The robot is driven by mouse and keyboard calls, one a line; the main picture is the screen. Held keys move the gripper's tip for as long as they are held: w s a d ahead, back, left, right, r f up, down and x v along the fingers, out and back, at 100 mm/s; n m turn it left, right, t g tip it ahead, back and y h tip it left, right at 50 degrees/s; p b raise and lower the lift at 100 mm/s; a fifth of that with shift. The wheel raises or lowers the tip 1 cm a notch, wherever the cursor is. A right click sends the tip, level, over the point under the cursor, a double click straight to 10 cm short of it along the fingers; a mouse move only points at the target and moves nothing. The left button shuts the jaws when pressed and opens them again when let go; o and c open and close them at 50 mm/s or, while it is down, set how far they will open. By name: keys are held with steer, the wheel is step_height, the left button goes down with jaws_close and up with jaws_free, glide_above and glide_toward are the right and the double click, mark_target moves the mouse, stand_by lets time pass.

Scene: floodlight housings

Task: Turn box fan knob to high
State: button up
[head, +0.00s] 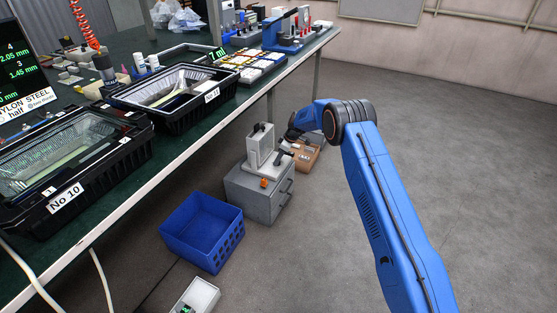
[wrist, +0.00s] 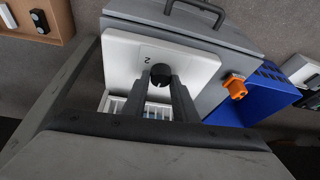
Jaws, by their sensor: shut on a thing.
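The box fan, a small pale grey unit, stands on a grey cabinet under the bench edge in the head view (head: 260,155). The wrist view shows its white panel (wrist: 205,66) close up, with a printed "2" and part of a slatted grille (wrist: 117,105). The black round knob (wrist: 161,73) sits on this panel, just below the "2" in the picture. My gripper (wrist: 162,84) has its two dark fingers shut on the knob, one on each side. The fingers cover part of the panel, and I see no pointer mark on the knob.
The bench (head: 190,145) overhangs on the left. Open floor lies to the right.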

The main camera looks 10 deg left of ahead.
steer(key=m, duration=0.2)
steer(key=m+t, duration=0.1)
steer(key=shift+s+m+t, duration=0.15)
steer(key=shift+m+t, duration=0.15)
steer(key=shift+m, duration=0.1)
steer(key=m, duration=0.2)
steer(key=m+t+h, duration=0.1)
steer(key=m, duration=0.1)
steer(key=shift+m+h, duration=0.3)
steer(key=shift+m, duration=0.1)
steer(key=m, duration=0.2)
steer(key=m+t+h, duration=0.1)
steer(key=m, duration=0.1)
steer(key=shift+s+a+m+h, duration=0.15)
steer(key=shift+m+h, duration=0.15)
steer(key=shift+m+t+h, duration=0.3)
steer(key=shift+m+h, duration=0.4)
steer(key=shift+m, duration=1.1)
steer(key=o, duration=1)
steer(key=shift+a, duration=0.1)
steer(key=shift+o, duration=0.2)
